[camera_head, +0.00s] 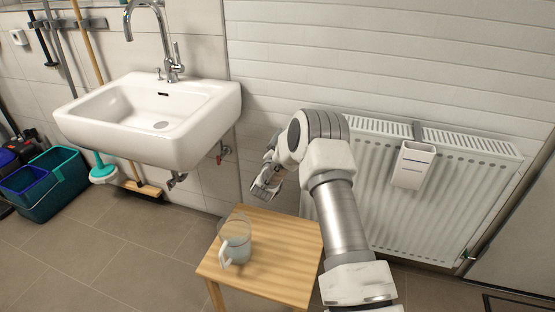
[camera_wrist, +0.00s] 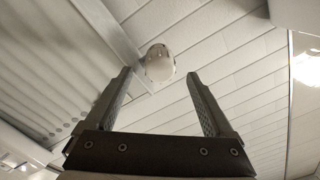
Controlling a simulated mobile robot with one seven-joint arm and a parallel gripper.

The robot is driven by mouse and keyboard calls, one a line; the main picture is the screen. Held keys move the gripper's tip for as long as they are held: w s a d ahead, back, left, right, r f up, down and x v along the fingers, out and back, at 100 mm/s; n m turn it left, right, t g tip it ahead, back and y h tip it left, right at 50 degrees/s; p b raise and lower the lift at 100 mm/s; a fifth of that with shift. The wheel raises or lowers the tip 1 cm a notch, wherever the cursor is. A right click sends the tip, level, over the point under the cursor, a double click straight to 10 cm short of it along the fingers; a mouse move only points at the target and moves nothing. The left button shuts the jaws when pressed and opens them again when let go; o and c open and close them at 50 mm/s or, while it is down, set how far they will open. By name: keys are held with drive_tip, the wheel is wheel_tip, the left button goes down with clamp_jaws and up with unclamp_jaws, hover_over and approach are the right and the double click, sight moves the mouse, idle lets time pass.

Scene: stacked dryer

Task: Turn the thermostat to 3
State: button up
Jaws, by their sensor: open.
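The thermostat (camera_wrist: 159,63) shows in the wrist view as a white rounded knob with dark marks along its lower rim. It lies just beyond my fingertips, in the gap between them as seen. I cannot read any number on it. My gripper (camera_wrist: 159,76) is open and empty, with one finger on each side of the knob in the picture; no contact shows. In the head view my gripper (camera_head: 264,187) is left of the radiator, above the wooden stool's back edge. I do not make out the thermostat in the head view; my arm covers part of that area.
The white radiator (camera_head: 453,190) stands against the wall, with a white holder (camera_head: 413,165) hung on it. A wooden stool (camera_head: 285,262) carries a glass jug (camera_head: 235,240) close to my arm. A sink (camera_head: 150,112) and a teal bucket (camera_head: 58,185) are at the left.

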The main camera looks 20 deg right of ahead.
drive_tip(key=p+v, duration=0.1)
drive_tip(key=v, duration=1.1)
drive_tip(key=shift+p, duration=0.35)
drive_tip(key=shift+r, duration=0.1)
drive_tip(key=w+a+r+n+y, duration=0.1)
drive_tip(key=a+r+n+y, duration=0.15)
drive_tip(key=r, duration=0.35)
drive_tip(key=w+a+r+n+y, duration=0.1)
drive_tip(key=a+r+n+y, duration=0.1)
drive_tip(key=r+y, duration=0.3)
drive_tip(key=s+a+r+n+g+y, duration=0.3)
drive_tip(key=s+a+r+n, duration=0.15)
drive_tip(key=s+r, duration=0.4)
drive_tip(key=s+d+r+n+g, duration=0.1)
drive_tip(key=s+d+n+g, duration=0.15)
drive_tip(key=s, duration=1.35)
drive_tip(key=s+d+r+n+g, duration=0.1)
drive_tip(key=s+r+n+g, duration=0.2)
drive_tip(key=s, duration=1.3)
wheel_tip(320, 180, up, 17)
drive_tip(key=g+p, duration=0.1)
drive_tip(key=p, duration=1.7)
drive_tip(key=shift+s+f, duration=0.15)
drive_tip(key=shift+s, duration=0.05)
drive_tip(key=shift+g, duration=0.25)
